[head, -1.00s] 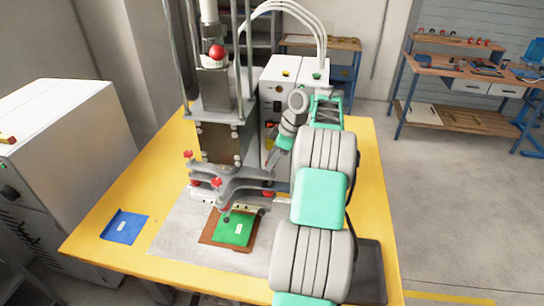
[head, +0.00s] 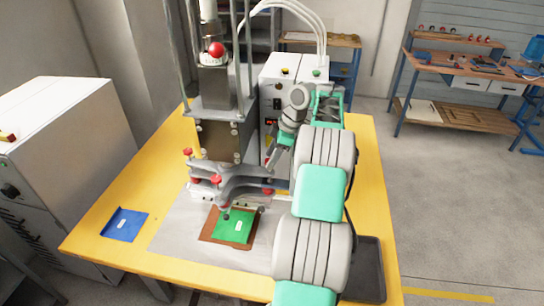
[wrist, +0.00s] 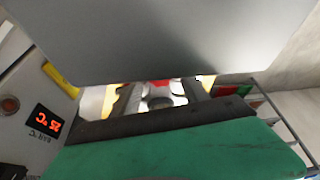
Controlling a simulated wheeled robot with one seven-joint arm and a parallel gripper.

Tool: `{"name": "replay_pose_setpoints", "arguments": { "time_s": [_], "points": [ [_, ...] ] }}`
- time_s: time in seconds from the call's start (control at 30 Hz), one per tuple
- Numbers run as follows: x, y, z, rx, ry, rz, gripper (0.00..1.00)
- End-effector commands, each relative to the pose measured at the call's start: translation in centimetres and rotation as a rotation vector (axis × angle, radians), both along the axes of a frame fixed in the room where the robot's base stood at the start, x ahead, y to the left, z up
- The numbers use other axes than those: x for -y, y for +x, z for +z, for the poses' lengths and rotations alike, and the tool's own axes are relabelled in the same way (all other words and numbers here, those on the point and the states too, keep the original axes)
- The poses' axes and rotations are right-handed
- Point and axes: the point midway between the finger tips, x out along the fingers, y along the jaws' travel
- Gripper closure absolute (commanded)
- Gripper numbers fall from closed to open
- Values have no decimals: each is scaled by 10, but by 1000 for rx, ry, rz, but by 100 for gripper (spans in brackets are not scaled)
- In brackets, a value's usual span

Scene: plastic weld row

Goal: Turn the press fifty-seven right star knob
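The press (head: 222,110) stands on the yellow table, with red star knobs on its grey lower arms. The right star knob (head: 268,192) is small and red, at the right end of a lower grey arm. My gripper (head: 271,161) is beside the press column, just above that knob in the picture and seemingly apart from it. In the wrist view, my two grey fingers (wrist: 160,95) stand apart, with a dark rounded part seen between them that I cannot identify. The gripper's teal body and a large grey surface hide much of that view.
A control box (head: 283,85) with a red display (wrist: 47,124) stands close behind my gripper. A green piece (head: 233,226) lies on a brown one under the press. A blue piece (head: 124,225) lies at left. The dark tray (head: 369,270) is at right.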

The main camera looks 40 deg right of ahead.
Motion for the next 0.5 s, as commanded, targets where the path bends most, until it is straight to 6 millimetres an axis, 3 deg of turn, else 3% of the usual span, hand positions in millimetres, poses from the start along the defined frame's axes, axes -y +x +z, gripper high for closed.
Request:
{"name": "replay_pose_setpoints", "arguments": {
  "time_s": [0.27, 0.5],
  "points": [
    [0, 0, 0, -1, 1, 0, 46],
    [1, 1, 19, 2, 0, 1, 46]
  ]
}}
